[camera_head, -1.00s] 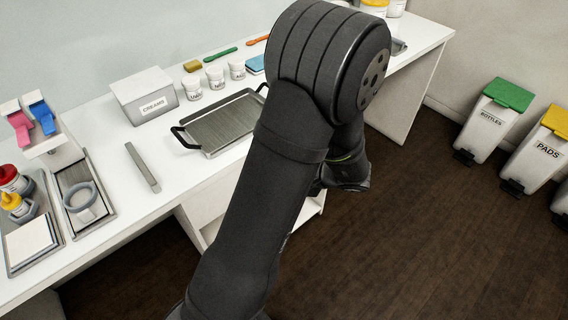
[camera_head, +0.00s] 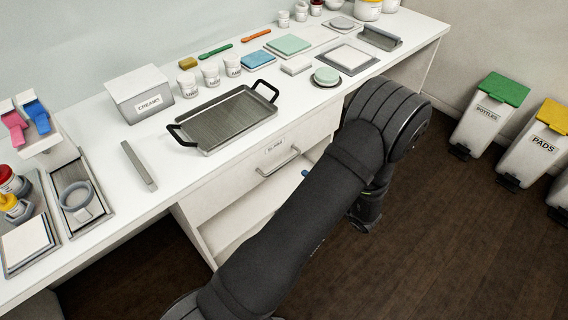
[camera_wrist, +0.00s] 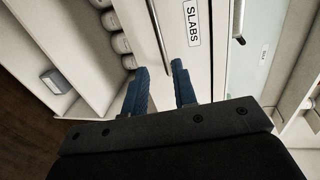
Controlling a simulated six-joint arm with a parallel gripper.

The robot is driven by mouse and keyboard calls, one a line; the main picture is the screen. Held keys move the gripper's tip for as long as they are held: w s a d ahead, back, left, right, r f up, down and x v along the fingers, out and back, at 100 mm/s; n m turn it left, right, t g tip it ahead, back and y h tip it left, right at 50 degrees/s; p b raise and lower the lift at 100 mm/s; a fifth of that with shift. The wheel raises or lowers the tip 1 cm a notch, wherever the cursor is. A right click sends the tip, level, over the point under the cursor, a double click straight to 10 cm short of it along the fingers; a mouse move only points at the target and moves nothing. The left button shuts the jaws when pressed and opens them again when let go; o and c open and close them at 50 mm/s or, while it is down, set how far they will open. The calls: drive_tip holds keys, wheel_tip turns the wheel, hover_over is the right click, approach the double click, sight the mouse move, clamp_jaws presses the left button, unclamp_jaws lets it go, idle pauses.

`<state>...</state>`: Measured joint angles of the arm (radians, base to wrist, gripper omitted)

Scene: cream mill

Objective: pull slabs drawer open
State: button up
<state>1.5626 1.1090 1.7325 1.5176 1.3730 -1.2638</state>
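The slabs drawer (camera_head: 246,183) is under the white counter, its labelled front apparently closed. Its metal bar handle (camera_head: 278,163) shows in the head view, and the handle (camera_wrist: 157,30) and the SLABS label (camera_wrist: 193,24) show in the wrist view. My gripper (camera_wrist: 161,76) is open, its two blue fingers apart. The near end of the handle appears between the fingertips in the wrist view; I cannot tell whether they touch it. In the head view my arm hides most of the gripper, and only a bit of blue shows right of the handle.
A black-handled metal tray (camera_head: 228,118) lies on the counter (camera_head: 197,157) above the drawer. An open shelf below holds several white jars (camera_wrist: 121,43) and a grey box (camera_wrist: 56,81). Bins (camera_head: 490,112) stand at the right. The floor in front is clear.

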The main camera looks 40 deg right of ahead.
sight(284, 163)
drive_tip(key=x, duration=1.2)
drive_tip(key=shift+w, duration=0.1)
clamp_jaws()
